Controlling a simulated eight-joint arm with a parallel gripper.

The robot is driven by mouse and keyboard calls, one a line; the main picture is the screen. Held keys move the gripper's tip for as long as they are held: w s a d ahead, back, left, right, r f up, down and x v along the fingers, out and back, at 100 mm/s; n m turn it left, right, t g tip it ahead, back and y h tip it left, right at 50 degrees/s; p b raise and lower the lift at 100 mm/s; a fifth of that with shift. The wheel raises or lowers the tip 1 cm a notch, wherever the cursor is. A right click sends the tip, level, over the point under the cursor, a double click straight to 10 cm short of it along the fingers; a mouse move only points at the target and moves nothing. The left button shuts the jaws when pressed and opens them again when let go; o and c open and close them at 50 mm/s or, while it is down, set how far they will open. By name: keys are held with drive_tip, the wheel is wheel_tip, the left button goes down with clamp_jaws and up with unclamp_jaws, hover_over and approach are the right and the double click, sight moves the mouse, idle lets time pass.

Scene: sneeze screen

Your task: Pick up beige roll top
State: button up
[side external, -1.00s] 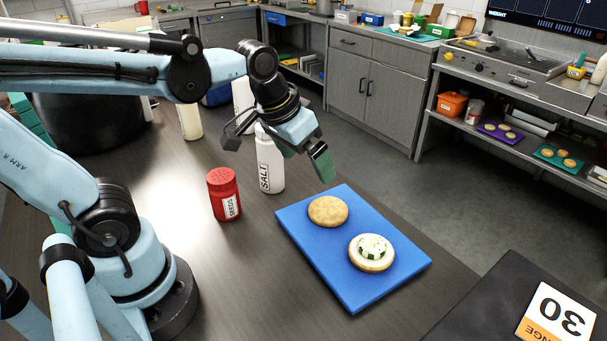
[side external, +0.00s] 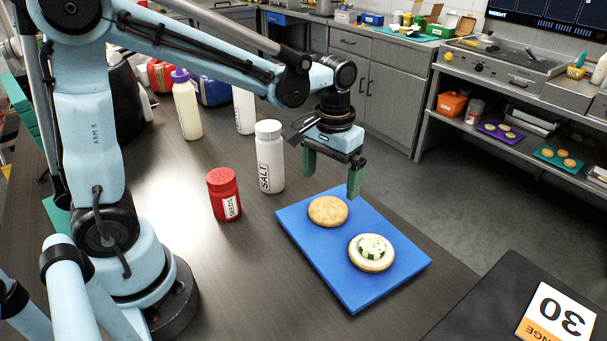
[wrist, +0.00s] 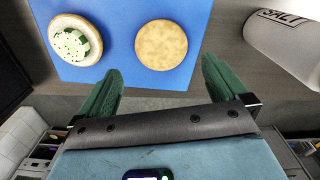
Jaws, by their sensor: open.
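The beige roll top (side external: 328,211) lies flat on the blue cutting board (side external: 346,299), toward its far left end. It is a plain round disc, and it also shows in the wrist view (wrist: 161,45). My gripper (side external: 332,186) is open and empty, with green fingers pointing down above the far side of the board. In the wrist view the fingers (wrist: 158,75) stand wide apart with the roll top ahead between their lines. The fingers do not touch it. A roll bottom (side external: 371,253) with white and green topping lies beside it on the board.
A white salt bottle (side external: 270,158) and a red seeds shaker (side external: 224,194) stand left of the board. A pale bottle with a purple cap (side external: 187,108) stands farther back. A dark surface with a "30" sign (side external: 558,317) is at the front right.

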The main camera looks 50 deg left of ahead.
sight(328, 205)
drive_tip(key=shift+f, duration=3.65)
drive_tip(key=c, duration=0.8)
drive_tip(key=shift+c, duration=0.2)
